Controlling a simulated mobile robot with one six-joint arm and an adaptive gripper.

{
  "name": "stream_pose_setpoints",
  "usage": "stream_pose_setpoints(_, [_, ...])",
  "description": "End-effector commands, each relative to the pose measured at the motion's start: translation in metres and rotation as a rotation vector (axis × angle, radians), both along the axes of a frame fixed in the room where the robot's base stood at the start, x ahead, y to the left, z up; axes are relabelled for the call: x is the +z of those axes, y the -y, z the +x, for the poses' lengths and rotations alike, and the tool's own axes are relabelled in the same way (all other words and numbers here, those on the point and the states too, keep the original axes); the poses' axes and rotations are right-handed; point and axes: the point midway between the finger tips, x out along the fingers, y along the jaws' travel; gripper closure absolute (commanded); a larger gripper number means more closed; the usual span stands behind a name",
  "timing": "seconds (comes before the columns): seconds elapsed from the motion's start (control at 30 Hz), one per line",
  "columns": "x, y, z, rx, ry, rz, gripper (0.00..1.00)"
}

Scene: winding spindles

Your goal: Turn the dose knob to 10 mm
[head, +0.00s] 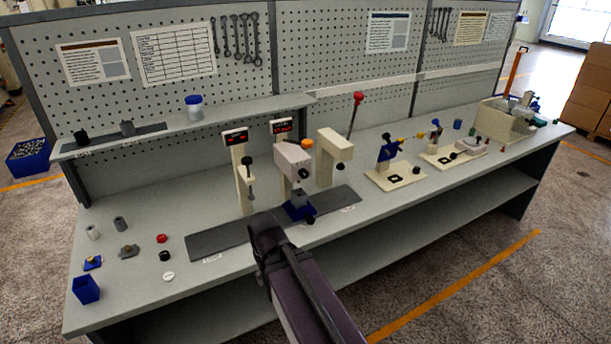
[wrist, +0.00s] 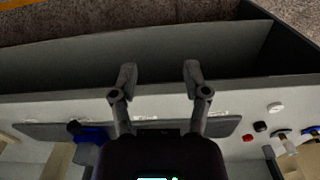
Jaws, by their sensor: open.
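I cannot tell for sure which part is the dose knob, and no 10 mm mark is readable. In the head view a grey dispensing head (head: 293,160) stands at mid-bench with an orange knob (head: 307,144) on its upper right. A dark knob (head: 302,174) is on its face. In the wrist view the blue fixture (wrist: 92,134) is left of my gripper (wrist: 158,82). My gripper is open and empty, its fingers apart over the bench's front edge, touching nothing visible. In the head view my arm hides its fingers.
A dark strip (head: 205,242) lies beneath. Small parts and a blue bin (head: 86,289) are at left. Two cream-based stations (head: 395,178) are at right. The front aisle is clear.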

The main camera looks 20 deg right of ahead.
Motion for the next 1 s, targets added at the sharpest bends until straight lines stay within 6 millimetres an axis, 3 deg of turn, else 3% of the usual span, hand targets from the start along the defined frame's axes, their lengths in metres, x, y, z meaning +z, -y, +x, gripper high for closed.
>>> stream_pose_setpoints(0.27, [0.004,0.005,0.010,0.017,0.045,0.047,0.21])
stream_pose_setpoints(0.57, [0.026,0.038,0.051,0.074,0.275,0.209,0.21])
stream_pose_setpoints(0.77, [0.057,0.078,0.087,0.088,0.528,0.289,0.21])
stream_pose_setpoints(1.0, [0.105,0.147,0.118,0.051,0.845,0.285,0.21])
